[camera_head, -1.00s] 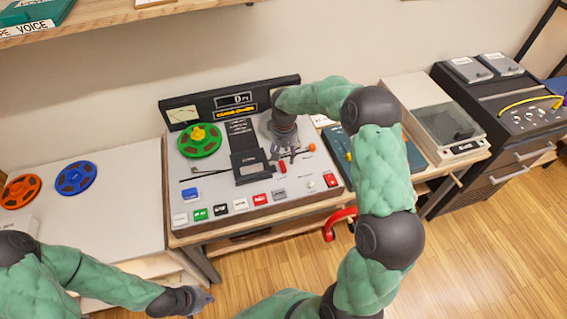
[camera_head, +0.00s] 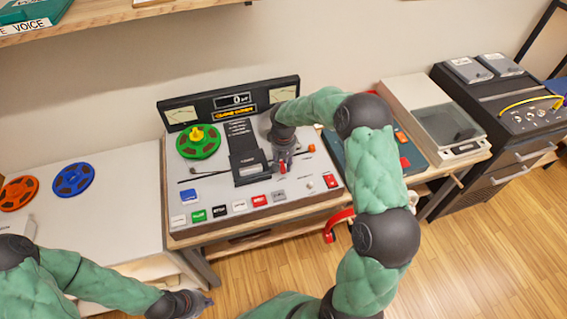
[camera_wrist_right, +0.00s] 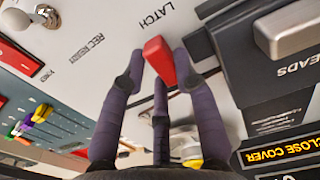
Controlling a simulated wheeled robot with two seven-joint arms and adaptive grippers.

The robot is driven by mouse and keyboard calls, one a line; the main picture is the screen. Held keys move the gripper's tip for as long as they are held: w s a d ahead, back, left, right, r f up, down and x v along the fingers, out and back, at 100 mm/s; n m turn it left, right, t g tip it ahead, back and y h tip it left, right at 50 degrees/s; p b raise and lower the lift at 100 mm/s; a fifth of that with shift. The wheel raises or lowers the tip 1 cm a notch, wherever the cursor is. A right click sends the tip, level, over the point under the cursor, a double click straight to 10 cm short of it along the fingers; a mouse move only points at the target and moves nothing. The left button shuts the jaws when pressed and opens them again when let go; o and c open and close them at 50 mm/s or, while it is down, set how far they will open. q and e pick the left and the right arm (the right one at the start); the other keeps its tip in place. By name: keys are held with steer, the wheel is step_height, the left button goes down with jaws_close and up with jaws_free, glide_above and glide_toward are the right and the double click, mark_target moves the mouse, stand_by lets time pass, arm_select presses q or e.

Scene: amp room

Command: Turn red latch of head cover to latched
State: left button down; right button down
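The red latch (camera_wrist_right: 158,62) stands beside the word LATCH on the deck's pale panel in the right wrist view. My right gripper (camera_wrist_right: 160,72) has its fingers drawn in around the latch, tips close against its sides. In the head view the right gripper (camera_head: 284,158) hides part of the red latch (camera_head: 282,169). The black head cover (camera_head: 246,160), with a grey handle, is just left of the gripper. It also shows at the right of the wrist view (camera_wrist_right: 235,60). My left gripper (camera_head: 197,302) is low, away from the deck; its fingers are unclear.
The deck's display (camera_wrist_right: 285,153) reads CLOSE COVER. A green reel (camera_head: 198,142) sits on the deck, with coloured buttons along its front. A blue reel (camera_head: 74,178) and an orange reel (camera_head: 20,192) lie on the left table. A teal case (camera_head: 402,140) lies right of the deck.

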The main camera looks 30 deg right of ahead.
steer(key=shift+m, duration=0.3)
steer(key=m, duration=0.4)
steer(key=shift+a+m, duration=0.3)
steer(key=shift+a, duration=0.05)
steer(key=m, duration=0.3)
steer(key=m+b, duration=0.1)
steer(key=shift+w+a+m, duration=0.1)
steer(key=shift+a+m, duration=0.15)
steer(key=shift+m, duration=0.05)
steer(key=m, duration=0.4)
steer(key=shift+w+a+b, duration=0.15)
steer(key=shift+w+b, duration=0.05)
steer(key=shift+b, duration=0.15)
steer(key=shift+w+m, duration=0.2)
steer(key=shift+m, duration=1.9)
steer(key=c, duration=0.9)
jaws_free()
steer(key=shift+c, duration=0.2)
